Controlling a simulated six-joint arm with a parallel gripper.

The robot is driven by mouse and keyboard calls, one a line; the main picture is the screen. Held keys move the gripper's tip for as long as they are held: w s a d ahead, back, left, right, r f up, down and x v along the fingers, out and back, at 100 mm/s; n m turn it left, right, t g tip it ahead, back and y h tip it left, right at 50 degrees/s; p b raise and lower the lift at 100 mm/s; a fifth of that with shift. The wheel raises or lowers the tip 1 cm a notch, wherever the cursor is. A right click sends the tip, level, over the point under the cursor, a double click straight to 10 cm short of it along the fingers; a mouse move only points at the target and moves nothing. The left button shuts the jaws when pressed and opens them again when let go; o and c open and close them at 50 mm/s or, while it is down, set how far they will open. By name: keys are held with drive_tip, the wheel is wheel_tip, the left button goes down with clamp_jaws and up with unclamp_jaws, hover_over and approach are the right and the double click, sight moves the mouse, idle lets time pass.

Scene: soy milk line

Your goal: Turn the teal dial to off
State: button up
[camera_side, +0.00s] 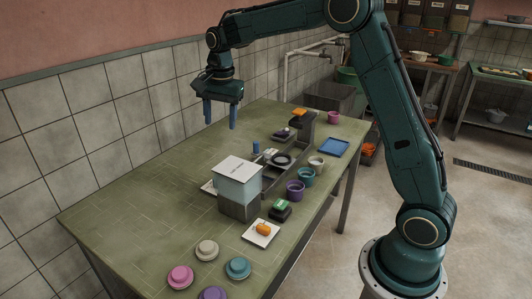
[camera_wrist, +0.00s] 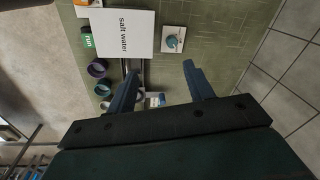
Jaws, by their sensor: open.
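The teal dial (camera_wrist: 173,40) shows in the wrist view as a round teal knob on a white square plate, beside the white-topped box. Its pointer setting is too small to read. In the side view the box hides most of it; only the edge of its white plate (camera_side: 208,187) shows at the box's left. My gripper (camera_side: 220,125) is open and empty, pointing down high above the back of the table. In the wrist view my gripper (camera_wrist: 160,72) has its fingers spread, with the dial beyond the tips and apart from them.
The box marked "salt water" (camera_side: 239,185) stands beside the dial. A green run button (camera_side: 281,205), an orange piece on a white plate (camera_side: 263,229) and several cups, such as the purple one (camera_side: 295,190), are on its other side. Round coloured pieces (camera_side: 237,267) lie in front. The table's left is clear.

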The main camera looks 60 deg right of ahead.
drive_tip(key=w+d+f+m, duration=0.2)
drive_tip(key=w+f, duration=0.1)
drive_tip(key=f, duration=0.2)
drive_tip(key=w+d+f+m+g, duration=0.1)
drive_tip(key=w+f+m, duration=0.1)
drive_tip(key=w+f, duration=0.2)
wheel_tip(320, 180, down, 2)
drive_tip(key=shift+d+f+m, duration=0.15)
drive_tip(key=shift+d+m, duration=0.15)
drive_tip(key=shift+d, duration=0.05)
drive_tip(key=shift+f, duration=0.1)
wheel_tip(320, 180, down, 14)
drive_tip(key=shift+r, duration=0.2)
drive_tip(key=c, duration=1)
